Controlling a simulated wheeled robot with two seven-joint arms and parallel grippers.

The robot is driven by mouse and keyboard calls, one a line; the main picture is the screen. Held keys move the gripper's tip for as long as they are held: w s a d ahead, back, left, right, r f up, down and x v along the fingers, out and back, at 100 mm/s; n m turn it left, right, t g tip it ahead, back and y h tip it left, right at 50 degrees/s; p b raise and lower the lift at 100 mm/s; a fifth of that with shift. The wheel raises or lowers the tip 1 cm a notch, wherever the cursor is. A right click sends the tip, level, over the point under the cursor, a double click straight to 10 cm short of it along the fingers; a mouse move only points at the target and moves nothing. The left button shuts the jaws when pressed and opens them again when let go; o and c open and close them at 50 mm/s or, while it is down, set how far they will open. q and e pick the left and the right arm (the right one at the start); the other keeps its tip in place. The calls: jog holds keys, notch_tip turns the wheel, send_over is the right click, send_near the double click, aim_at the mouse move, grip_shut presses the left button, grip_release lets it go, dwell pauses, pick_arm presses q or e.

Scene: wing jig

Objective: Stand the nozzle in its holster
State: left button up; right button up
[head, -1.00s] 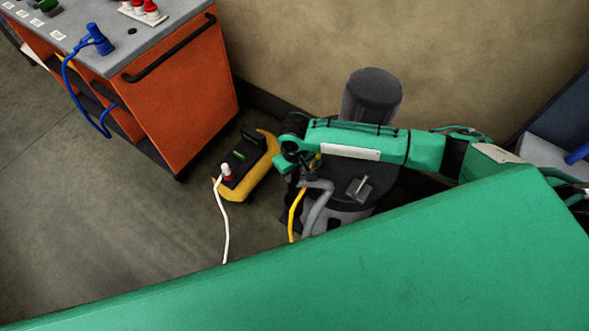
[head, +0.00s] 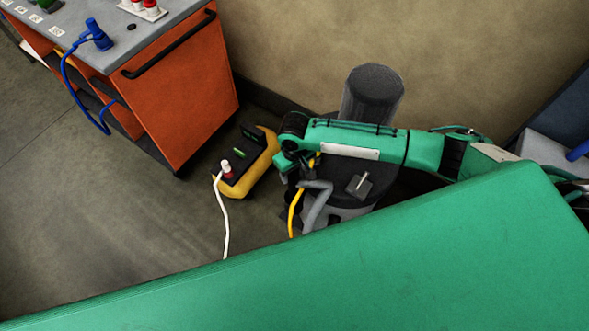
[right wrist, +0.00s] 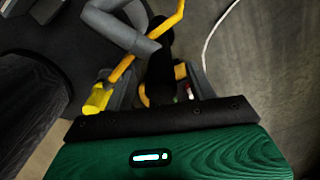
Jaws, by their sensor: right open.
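My right gripper (head: 290,167) is mostly hidden under its own wrist in the head view, above the left side of a dark round-topped machine (head: 345,203). In the right wrist view its jaws (right wrist: 157,82) are open, one grey finger on each side of a dark tubular piece. That piece, which looks like the nozzle (right wrist: 160,70), joins a bent grey hose (right wrist: 122,28); contact with the fingers cannot be told. The hose also shows in the head view (head: 318,204). I cannot make out the holster for certain. My left gripper is out of view.
A dark upright cylinder (head: 372,95) stands behind the machine. A yellow cable (head: 294,213) hangs by the hose. A yellow-and-black power box (head: 262,165) with a white cable (head: 223,225) lies to the left. An orange cart (head: 190,95) stands beyond; the floor left is clear.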

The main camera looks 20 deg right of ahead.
notch_tip(320, 180, up, 14)
jog(key=b, duration=0.1)
jog(key=shift+f, duration=0.2)
dwell(0.5)
